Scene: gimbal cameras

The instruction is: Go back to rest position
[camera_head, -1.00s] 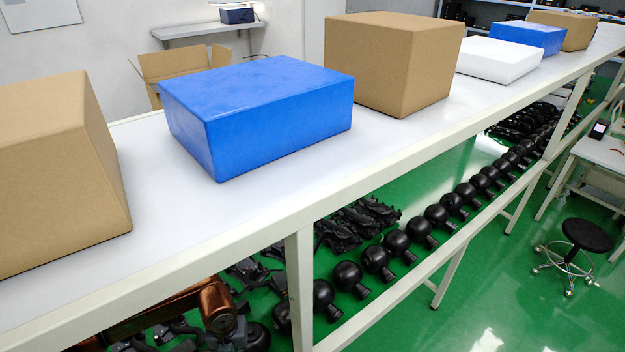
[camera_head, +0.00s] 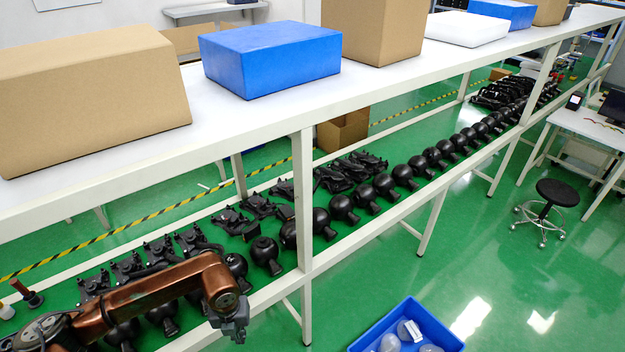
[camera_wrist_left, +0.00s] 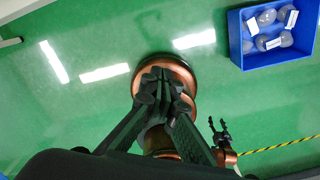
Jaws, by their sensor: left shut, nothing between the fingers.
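My left gripper (camera_head: 236,326) is at the bottom left of the head view, at the end of my copper arm, in front of the lower shelf. In the left wrist view its dark fingers (camera_wrist_left: 165,82) are together and empty, above the green floor and the round copper-edged part of my base. A small dark forked shape (camera_wrist_left: 220,134) with a copper link at the lower right of that view looks like my right gripper. It is too small to tell its jaw state. My right arm does not show in the head view.
A long white table (camera_head: 290,113) carries cardboard boxes (camera_head: 90,95), a blue box (camera_head: 270,60) and a white box (camera_head: 466,29). Several black round parts (camera_head: 342,208) line the lower shelf. A blue crate (camera_head: 440,328) stands on the floor; a black stool (camera_head: 556,193) is at right.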

